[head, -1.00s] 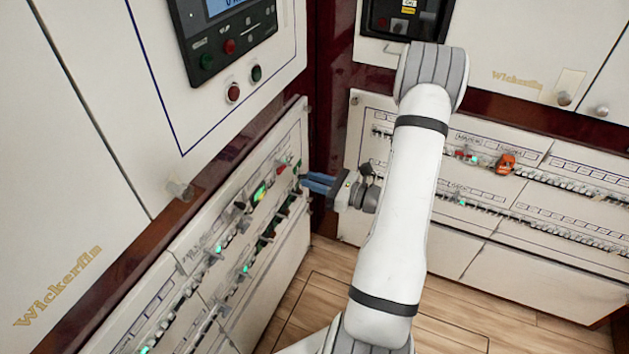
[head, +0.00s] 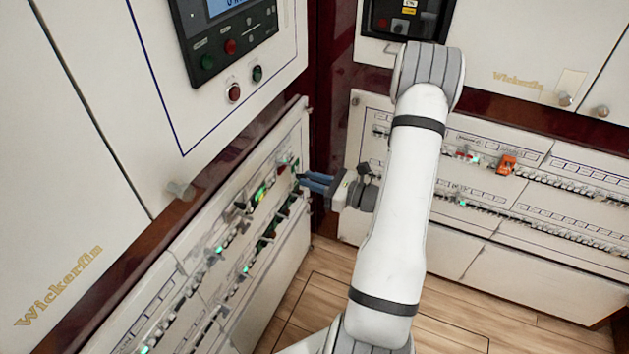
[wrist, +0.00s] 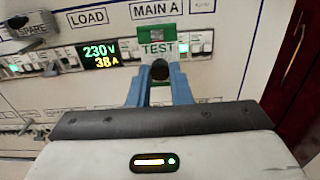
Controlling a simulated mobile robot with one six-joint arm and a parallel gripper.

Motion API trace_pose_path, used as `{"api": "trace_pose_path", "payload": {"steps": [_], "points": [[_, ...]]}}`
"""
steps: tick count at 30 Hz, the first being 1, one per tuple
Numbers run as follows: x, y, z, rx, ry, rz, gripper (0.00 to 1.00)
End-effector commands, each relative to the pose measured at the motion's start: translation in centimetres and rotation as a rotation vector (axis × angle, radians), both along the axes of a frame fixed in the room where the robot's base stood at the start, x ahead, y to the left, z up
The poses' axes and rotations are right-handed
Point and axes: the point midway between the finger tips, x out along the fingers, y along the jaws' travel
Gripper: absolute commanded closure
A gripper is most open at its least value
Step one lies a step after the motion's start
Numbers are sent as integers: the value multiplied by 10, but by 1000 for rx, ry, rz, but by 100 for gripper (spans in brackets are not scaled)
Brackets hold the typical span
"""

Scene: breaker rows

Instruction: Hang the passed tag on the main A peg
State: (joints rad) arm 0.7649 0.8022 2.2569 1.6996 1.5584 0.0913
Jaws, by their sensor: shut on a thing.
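In the wrist view, a green tag (wrist: 157,34) with TEST lettering stands upright just beyond the blue fingertips, right under the MAIN A label (wrist: 155,10). My gripper (wrist: 160,70) is shut on the tag's lower end. I cannot tell whether the tag touches the panel or a peg. In the head view my gripper (head: 304,180) points left at the far end of the left breaker panel (head: 215,212).
A lit 230 V, 38 A display (wrist: 100,55) sits left of the tag. A dark SPARE piece (wrist: 26,24) is at the upper left, with breaker switches below. A dark red post (wrist: 290,65) stands at the right. An orange item (head: 506,164) sits on the right panel.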

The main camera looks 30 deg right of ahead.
Motion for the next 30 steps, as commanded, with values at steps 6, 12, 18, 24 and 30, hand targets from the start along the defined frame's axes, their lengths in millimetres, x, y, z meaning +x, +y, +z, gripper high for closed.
{"api": "trace_pose_path", "payload": {"steps": [6, 12, 18, 24, 30], "points": [[5, 4, 0, 0, 0, 0, 100], [8, 7, 0, 0, 0, 1, 100], [12, 10, 0, 0, 0, -1, 100], [14, 11, 0, 0, 0, -1, 74], [14, 11, 0, 0, 0, -1, 57]]}}
